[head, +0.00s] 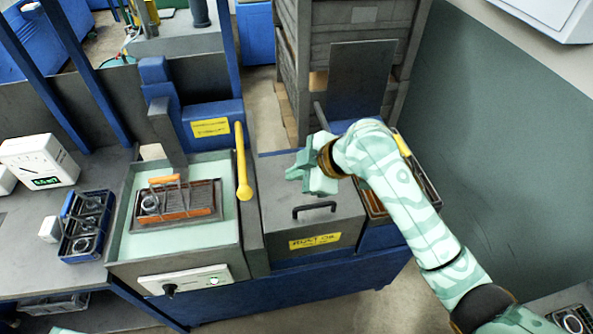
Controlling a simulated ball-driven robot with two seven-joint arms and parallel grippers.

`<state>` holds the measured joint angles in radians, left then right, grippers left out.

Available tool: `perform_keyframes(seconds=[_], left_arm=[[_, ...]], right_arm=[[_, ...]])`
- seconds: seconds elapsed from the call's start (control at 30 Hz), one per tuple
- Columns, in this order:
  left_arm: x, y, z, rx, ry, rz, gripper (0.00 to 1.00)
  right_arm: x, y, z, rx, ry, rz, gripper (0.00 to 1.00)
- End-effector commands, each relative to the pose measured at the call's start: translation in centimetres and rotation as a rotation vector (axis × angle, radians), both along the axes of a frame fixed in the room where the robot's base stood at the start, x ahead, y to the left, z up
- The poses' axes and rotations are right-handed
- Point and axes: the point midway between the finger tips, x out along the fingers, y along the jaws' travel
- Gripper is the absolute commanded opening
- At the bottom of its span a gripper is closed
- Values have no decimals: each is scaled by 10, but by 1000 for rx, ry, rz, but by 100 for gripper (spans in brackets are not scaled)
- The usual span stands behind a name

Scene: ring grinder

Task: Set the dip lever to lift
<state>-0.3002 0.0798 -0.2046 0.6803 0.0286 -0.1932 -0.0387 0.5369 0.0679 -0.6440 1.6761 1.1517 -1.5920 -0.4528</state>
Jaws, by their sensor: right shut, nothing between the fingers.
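The yellow lever (242,165) stands upright along the right side of the open tank (120,215), with its knob at the lower end. I cannot read any lift or dip mark beside it. A basket (205,190) with an orange handle and metal rings sits in the tank, over or in pale green liquid. My right gripper (296,176) is shut and empty above the grey lid, to the right of the lever and apart from it.
A grey lidded box (340,225) with a black handle (314,209) stands right of the tank. A control panel (186,279) with a knob is on the tank's front. A blue ring rack (86,226) and white meter (40,160) stand on the left bench.

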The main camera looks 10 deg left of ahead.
Motion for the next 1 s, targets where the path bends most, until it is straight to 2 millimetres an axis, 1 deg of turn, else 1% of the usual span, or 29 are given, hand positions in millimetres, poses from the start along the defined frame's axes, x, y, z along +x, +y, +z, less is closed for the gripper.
perform_keyframes(seconds=[0.03,0.1,0.13,0.27,0.33,0.43,0.47,0.5,1.0], left_arm=[[-16,5,-4,13,38,0,64],[-29,9,-11,25,71,-2,64],[-32,10,-14,28,79,-3,64],[-33,10,-30,28,84,3,64],[-34,10,-41,28,86,3,64],[-35,10,-57,27,88,3,64],[-34,10,-51,28,87,3,64],[-34,10,-48,28,86,3,64],[-33,9,-47,26,85,3,64]], right_arm=[[0,0,-1,0,-1,0,0],[-2,-1,-9,2,-10,-1,0],[-4,-2,-15,3,-18,-4,0],[-15,-7,-48,18,-74,-4,0],[-21,-8,-67,31,-108,-2,0],[-27,-10,-89,45,-152,-3,0],[-25,-9,-80,46,-152,-2,0],[-25,-9,-77,47,-152,-2,0],[-25,-8,-75,45,-151,-3,0]])
